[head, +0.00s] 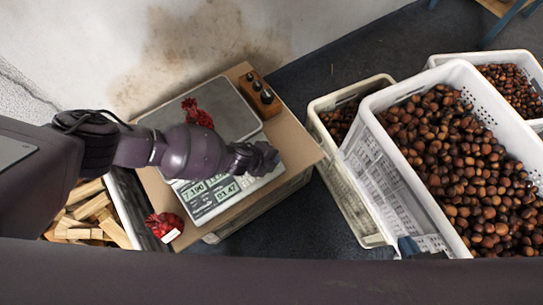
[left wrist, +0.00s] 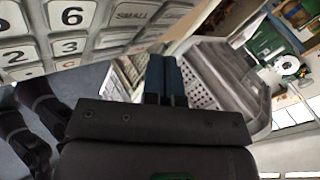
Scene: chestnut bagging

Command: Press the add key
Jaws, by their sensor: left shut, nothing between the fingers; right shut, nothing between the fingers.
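The scale (head: 232,108) stands on a cardboard-coloured table top, with a lit display (head: 207,190) at its front. Its keypad (left wrist: 70,42) shows large and tilted at the upper left of the left wrist view, with digit keys and a SMALL key. I cannot pick out the add key. My left gripper (head: 266,158) is over the scale's front right part, its arm covering part of the scale. Its blue fingers (left wrist: 165,80) are shut and empty, to the right of the keys in the picture. My right gripper (head: 408,246) shows only blue fingertips by the white crate.
A red net bag (head: 198,112) lies on the scale pan; another (head: 165,227) sits at the table's front. A box with knobs (head: 260,93) stands behind. A white crate (head: 385,165) of chestnuts and other crates stand right. Wood pieces (head: 95,212) lie left.

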